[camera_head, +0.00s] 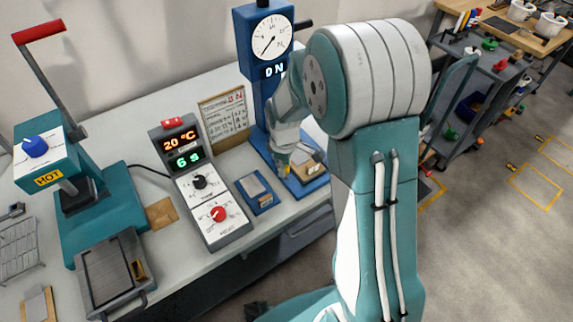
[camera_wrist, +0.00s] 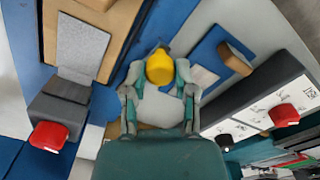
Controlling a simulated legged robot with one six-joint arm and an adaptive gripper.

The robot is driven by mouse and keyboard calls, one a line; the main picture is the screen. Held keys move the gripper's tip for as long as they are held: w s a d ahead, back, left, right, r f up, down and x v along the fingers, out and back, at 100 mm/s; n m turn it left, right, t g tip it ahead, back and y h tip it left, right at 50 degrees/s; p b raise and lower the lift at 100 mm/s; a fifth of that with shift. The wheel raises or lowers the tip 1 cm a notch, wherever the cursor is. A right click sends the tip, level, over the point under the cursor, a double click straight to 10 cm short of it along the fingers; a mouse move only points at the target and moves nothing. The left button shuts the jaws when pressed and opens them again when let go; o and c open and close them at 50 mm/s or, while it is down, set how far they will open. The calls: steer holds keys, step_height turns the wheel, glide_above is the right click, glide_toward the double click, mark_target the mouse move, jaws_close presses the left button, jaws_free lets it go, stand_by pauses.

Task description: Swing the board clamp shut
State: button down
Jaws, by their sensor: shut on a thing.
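My gripper (camera_wrist: 160,92) is low over the blue base of the dial press in the wrist view. Its fingers are shut around a yellow rounded knob (camera_wrist: 160,67), which I take to be the board clamp's handle. The clamp's arm and hinge are mostly hidden by the gripper. Beside it lies a tan board (camera_wrist: 113,47) with a grey plate (camera_wrist: 80,45) on it. In the head view, the gripper (camera_head: 284,168) is at the left side of the board (camera_head: 309,164), with its fingertips hard to make out.
The blue dial press (camera_head: 262,85) rises behind my arm. A blue tray (camera_head: 258,194) and a control box with knobs (camera_head: 213,212) stand to the left. A dark block with a red knob (camera_wrist: 47,136) is near the board. The floor at the right is open.

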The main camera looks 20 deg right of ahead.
steer(key=a+m, duration=0.1)
steer(key=m, duration=0.2)
steer(key=shift+a+m, duration=0.3)
steer(key=shift+a, duration=0.05)
steer(key=m, duration=0.1)
steer(key=a+m, duration=0.1)
steer(key=shift+w+a+f+m, duration=0.1)
steer(key=shift+w+m, duration=0.1)
steer(key=shift+m, duration=0.2)
steer(key=m, duration=0.1)
steer(key=a+m, duration=0.1)
steer(key=shift+w+m, duration=0.3)
steer(key=shift+w+a+m, duration=0.3)
steer(key=shift+m, duration=0.6)
steer(key=shift+w+a+m, duration=0.25)
steer(key=shift+w+m, duration=0.05)
steer(key=shift+m, duration=0.6)
steer(key=shift+c, duration=2)
jaws_free()
steer(key=shift+w+a, duration=0.1)
